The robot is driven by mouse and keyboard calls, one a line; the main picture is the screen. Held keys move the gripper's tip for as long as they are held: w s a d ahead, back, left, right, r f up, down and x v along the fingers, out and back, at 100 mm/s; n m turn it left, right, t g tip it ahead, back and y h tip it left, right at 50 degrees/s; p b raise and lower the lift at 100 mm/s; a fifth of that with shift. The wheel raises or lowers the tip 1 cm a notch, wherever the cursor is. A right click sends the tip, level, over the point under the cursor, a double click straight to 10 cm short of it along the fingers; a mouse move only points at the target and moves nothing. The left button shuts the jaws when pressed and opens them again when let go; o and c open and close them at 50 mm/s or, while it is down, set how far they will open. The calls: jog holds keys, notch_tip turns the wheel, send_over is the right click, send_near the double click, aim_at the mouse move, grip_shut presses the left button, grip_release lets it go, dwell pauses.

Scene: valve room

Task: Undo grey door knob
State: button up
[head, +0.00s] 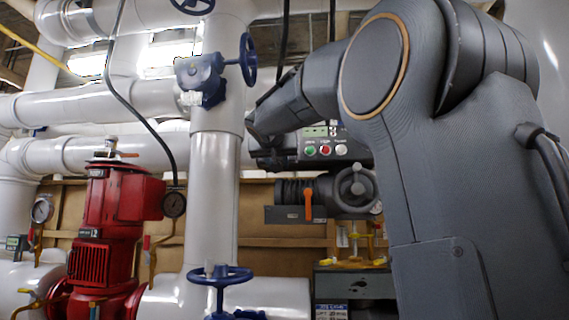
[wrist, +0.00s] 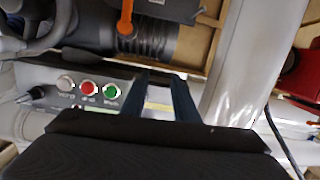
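No door shows in either view. The only large grey turning part is a round spoked handwheel (head: 356,188) on a dark valve actuator, below the push-button box and partly beside my arm in the head view. In the wrist view, which is upside down, part of this grey wheel (wrist: 45,32) shows at the upper left. My gripper (wrist: 162,76) has its two dark fingers apart, with a gap between them and nothing held. It points toward the push-button box area, to one side of the wheel, and does not touch the wheel. My arm hides most of the gripper in the head view.
The push-button box (head: 325,150) has green, red and white buttons. An orange lever (head: 308,203) hangs beside the wheel. A thick white vertical pipe (head: 212,190) with blue valves stands left of my gripper. A red pump (head: 112,220) stands further left.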

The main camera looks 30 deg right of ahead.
notch_tip(320, 180, up, 8)
jog(key=s+d+f+m+t+h, duration=0.1)
jog(key=d, duration=0.1)
jog(key=p+x, duration=0.2)
jog(key=x, duration=0.5)
jog(key=shift+r, duration=0.4)
jog(key=shift+a, duration=0.1)
grip_shut()
